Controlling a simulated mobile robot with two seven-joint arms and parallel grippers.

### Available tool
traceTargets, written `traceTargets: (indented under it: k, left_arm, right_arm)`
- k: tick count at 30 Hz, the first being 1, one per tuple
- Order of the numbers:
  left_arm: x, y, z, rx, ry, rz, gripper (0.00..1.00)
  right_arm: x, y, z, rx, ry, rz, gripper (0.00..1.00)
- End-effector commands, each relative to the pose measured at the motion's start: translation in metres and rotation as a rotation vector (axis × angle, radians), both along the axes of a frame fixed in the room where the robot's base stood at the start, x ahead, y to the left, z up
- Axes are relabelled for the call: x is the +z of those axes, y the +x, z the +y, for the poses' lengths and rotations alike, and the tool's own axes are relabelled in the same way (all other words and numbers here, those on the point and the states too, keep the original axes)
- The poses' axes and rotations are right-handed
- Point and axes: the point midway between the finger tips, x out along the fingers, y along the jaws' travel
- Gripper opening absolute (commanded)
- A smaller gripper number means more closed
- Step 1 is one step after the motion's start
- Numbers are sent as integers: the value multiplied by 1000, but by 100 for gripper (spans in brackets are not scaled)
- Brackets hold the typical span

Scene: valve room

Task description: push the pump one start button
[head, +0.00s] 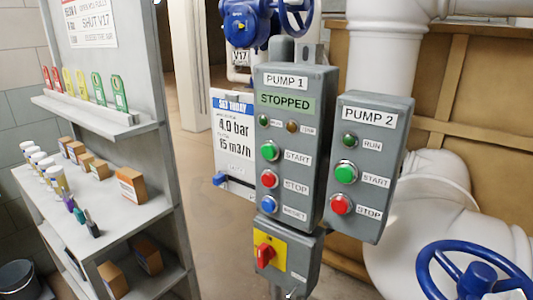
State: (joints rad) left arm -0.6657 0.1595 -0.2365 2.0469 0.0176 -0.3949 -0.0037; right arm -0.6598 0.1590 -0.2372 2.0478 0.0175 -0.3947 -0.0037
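The pump one control box (298,150) is a grey panel in the middle of the head view, labelled PUMP 1, with a green display (286,101) reading STOPPED. Its green START button (270,151) is above the red STOP button (269,179) and the blue RESET button (268,204). Two small lamps sit above START, one green and one amber-brown. All these buttons are in plain sight with nothing in front of them. Neither of my grippers shows in the head view.
A PUMP 2 box (366,165) with its own green START button (346,173) stands close on the right. A red and yellow switch (265,252) is below. Shelves (95,195) stand left. A blue handwheel (475,272) is at lower right, white pipes behind.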

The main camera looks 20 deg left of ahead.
Motion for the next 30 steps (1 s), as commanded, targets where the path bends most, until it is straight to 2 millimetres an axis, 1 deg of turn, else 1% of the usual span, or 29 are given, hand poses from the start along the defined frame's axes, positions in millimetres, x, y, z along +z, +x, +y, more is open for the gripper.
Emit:
traceTargets:
  k: [1,2,19,20,30]
  left_arm:
    - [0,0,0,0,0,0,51]
    - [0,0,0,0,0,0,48]
    - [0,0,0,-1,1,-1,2]
    - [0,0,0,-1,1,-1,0]
    - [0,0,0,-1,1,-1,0]
  right_arm:
    - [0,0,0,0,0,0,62]
    - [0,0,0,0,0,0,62]
    - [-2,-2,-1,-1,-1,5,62]
    - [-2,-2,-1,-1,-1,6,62]
    - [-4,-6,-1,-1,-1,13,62]
